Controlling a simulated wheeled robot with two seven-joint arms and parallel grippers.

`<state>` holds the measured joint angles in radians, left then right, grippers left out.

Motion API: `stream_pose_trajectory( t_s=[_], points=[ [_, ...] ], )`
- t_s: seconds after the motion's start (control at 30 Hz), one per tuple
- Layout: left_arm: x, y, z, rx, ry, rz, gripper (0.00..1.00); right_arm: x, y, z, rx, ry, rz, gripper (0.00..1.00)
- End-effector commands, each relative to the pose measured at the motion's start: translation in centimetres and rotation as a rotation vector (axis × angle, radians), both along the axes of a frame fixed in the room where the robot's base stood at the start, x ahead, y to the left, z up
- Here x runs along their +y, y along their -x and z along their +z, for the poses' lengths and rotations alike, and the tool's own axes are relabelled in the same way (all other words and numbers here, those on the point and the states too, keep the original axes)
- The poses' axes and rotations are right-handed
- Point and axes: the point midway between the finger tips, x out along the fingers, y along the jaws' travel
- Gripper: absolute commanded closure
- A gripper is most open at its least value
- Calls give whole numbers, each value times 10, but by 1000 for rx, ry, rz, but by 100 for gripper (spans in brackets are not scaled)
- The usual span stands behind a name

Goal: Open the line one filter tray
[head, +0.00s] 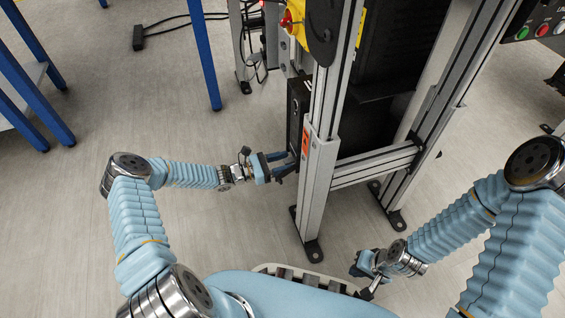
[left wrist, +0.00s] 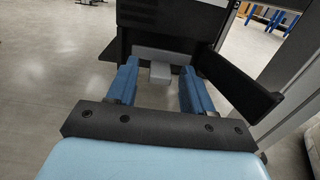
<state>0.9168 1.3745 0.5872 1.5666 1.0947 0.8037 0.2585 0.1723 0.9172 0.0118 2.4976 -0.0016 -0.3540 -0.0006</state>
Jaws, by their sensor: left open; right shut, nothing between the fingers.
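My left gripper (head: 282,164) is open beside the lower end of a black housing (head: 296,112) on the aluminium frame. In the left wrist view its two blue fingers (left wrist: 158,85) point at a light grey piece with a short tab (left wrist: 160,73), which looks like the filter tray's front and handle. The tab shows between the fingers; whether they touch it I cannot tell. A black panel (left wrist: 238,85) stands out to the right of the opening. In the head view the tray is hidden. My right gripper (head: 366,278) is shut and empty, low at the bottom right.
An aluminium frame post (head: 318,185) stands close to the right of my left gripper, with feet on the floor. A yellow box with a red button (head: 292,22) is above. Blue table legs (head: 205,60) stand at the left. Open floor (head: 90,210) lies left.

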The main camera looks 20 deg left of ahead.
Motion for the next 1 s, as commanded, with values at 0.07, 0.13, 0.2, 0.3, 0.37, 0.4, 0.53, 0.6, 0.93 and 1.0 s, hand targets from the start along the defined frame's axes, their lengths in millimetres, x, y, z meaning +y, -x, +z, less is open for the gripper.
stream_pose_trajectory(
  t_s=[0.07, 0.13, 0.2, 0.3, 0.37, 0.4, 0.53, 0.6, 0.93, 1.0],
  points=[
    [0, 0, 0, 0, 0, 0, 49, 0, 0, 0, 0, 0, 0, 100],
    [0, 0, 0, 0, 0, 0, 58, 0, 0, 0, 0, 0, 0, 100],
    [0, 0, 0, 0, 0, 0, 69, 0, 0, 0, 0, 0, 0, 100],
    [0, 0, 0, 0, 0, 0, 84, 0, 0, 0, 0, 0, 0, 100],
    [0, 0, 0, 0, 0, 0, 93, 0, 0, 0, 0, 0, 0, 100],
    [0, 0, 0, 0, 0, 0, 100, 0, 0, 0, 0, 0, 0, 100],
    [0, 0, 0, 0, 0, 0, 100, 0, 0, 0, 0, 0, 0, 100],
    [0, 0, 0, 0, 0, 0, 100, 0, 0, 0, 0, 0, 0, 100],
    [43, 27, 1, 0, -4, 4, 100, 0, 0, 10, 2, 0, 1, 100],
    [54, 35, 0, 0, -4, 2, 100, 0, 0, 11, 2, 0, 2, 100]
  ],
)
